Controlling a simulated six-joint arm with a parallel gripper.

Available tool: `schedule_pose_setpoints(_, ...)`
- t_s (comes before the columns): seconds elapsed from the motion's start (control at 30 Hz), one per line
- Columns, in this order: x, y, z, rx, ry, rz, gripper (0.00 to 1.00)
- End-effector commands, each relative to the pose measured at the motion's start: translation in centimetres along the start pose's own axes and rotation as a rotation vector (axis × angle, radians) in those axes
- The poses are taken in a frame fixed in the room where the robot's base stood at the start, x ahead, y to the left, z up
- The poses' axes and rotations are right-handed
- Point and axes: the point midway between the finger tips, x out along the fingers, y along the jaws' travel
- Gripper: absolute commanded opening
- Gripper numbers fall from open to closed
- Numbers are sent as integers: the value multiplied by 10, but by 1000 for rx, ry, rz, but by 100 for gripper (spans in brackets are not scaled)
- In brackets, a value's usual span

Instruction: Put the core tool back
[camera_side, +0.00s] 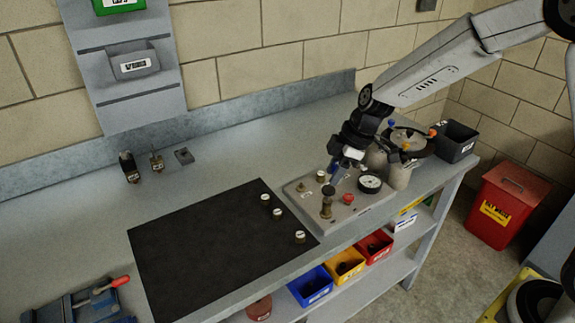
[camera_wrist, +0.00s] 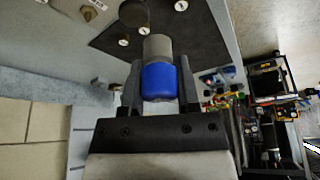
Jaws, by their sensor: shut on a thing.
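The core tool has a blue body (camera_wrist: 159,82) and a grey round end (camera_wrist: 157,47) in the wrist view. My gripper (camera_wrist: 160,76) is shut on the blue body, one finger on each side. In the side view my gripper (camera_side: 347,157) hangs over the grey fixture plate (camera_side: 297,191), near its back edge. The tool is small there and partly hidden by my gripper. A small grey block (camera_side: 184,156) sits on the bench at the back left, well away from my gripper. I cannot tell whether it is the tool's holder.
The plate carries a gauge (camera_side: 370,183), a red knob (camera_side: 348,199) and a brass valve (camera_side: 327,205). A black mat (camera_side: 200,245) with several white-topped caps lies left of it. Two small fittings stand by the grey block. A dark bin (camera_side: 455,141) stands right.

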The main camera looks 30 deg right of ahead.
Motion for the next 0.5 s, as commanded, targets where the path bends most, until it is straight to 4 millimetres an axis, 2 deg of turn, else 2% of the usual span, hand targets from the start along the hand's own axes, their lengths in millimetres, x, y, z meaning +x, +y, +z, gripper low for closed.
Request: schedule_pose_setpoints(0.5,42,-67,-63,177,-11,76,0)
